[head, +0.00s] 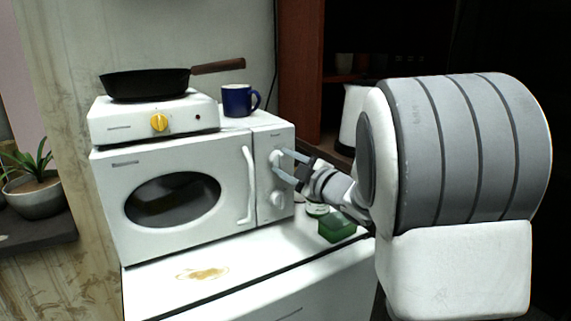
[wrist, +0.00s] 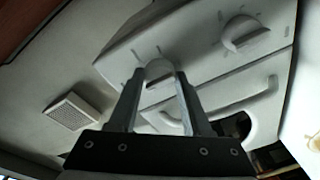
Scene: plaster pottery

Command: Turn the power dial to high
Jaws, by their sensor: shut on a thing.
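The white microwave (head: 185,195) has two dials stacked on its right-hand panel. My gripper (head: 283,161) is at the upper dial (head: 276,158), coming in from the right, with its fingers shut on it. In the wrist view the fingers (wrist: 159,78) stand on either side of this round dial (wrist: 158,70), and tick marks show around it. The lower dial (head: 277,198) is free; it also shows in the wrist view (wrist: 243,36). Labels are too small to read, so I cannot tell which setting the held dial points to.
A hot plate (head: 110,122) with a yellow knob and a black pan (head: 145,84) sits on the microwave, beside a blue mug (head: 238,100). A green box (head: 337,228) and a small jar (head: 317,209) stand close below my gripper. The front counter (head: 225,285) is clear except for a stain.

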